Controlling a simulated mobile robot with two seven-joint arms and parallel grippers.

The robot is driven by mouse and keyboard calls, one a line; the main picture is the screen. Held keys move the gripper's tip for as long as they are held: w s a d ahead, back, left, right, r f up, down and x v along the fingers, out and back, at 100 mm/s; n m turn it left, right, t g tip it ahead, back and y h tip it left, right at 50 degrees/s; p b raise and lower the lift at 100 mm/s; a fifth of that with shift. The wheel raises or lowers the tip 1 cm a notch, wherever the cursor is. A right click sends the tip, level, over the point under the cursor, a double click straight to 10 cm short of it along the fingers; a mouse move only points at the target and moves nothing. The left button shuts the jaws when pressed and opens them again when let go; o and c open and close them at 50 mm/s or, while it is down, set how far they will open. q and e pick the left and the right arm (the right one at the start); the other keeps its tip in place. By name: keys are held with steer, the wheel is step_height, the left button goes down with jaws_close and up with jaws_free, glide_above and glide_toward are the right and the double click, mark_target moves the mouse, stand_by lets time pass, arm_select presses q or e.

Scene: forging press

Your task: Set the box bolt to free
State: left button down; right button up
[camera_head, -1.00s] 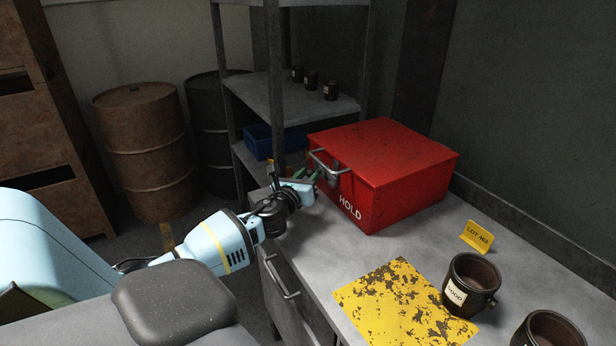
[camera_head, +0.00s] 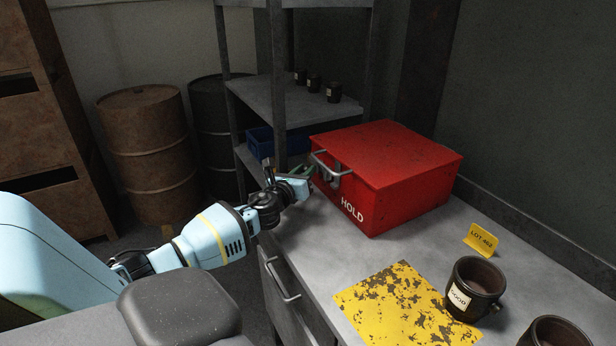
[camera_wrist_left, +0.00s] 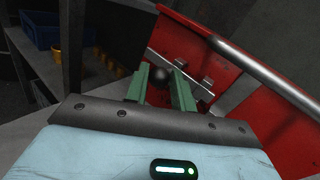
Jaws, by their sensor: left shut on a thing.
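The red box (camera_head: 405,185), marked HOLD, sits lidded on the grey bench, with a silver bar handle (camera_head: 322,163) on its front. In the left wrist view, the bolt's dark round knob (camera_wrist_left: 162,77) and grey metal bolt fittings (camera_wrist_left: 191,73) show on the red front (camera_wrist_left: 290,125). My left gripper (camera_head: 306,172) is at the box's front, its green fingers (camera_wrist_left: 158,88) either side of the knob and shut on it. The silver handle (camera_wrist_left: 255,66) passes to the right of the fingers. The bolt's exact position cannot be told. My right gripper is not in view.
A yellow worn mat (camera_head: 395,305), a dark GOOD cup (camera_head: 478,288) and a yellow LOT 462 tag (camera_head: 481,240) are on the bench right of the box. A shelf (camera_head: 290,103) and blue bin (camera_head: 262,142) stand behind; a drawer handle (camera_head: 281,280) projects from the bench front.

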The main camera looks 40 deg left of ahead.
arm_select(q)
steer(key=shift+a+r, duration=0.1)
steer(key=shift+a, duration=0.15)
steer(key=c, duration=1.5)
jaws_free()
steer(key=shift+c, duration=0.2)
steer(key=shift+o, duration=0.2)
steer(key=shift+a, duration=0.1)
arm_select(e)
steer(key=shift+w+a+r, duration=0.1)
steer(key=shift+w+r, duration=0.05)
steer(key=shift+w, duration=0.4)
arm_select(q)
steer(key=shift+s, duration=0.1)
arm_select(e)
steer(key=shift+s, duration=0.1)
arm_select(q)
steer(key=shift+s, duration=0.25)
steer(key=v, duration=0.5)
steer(key=shift+d, duration=0.3)
steer(key=shift+v, duration=0.9)
steer(key=shift+s, duration=0.15)
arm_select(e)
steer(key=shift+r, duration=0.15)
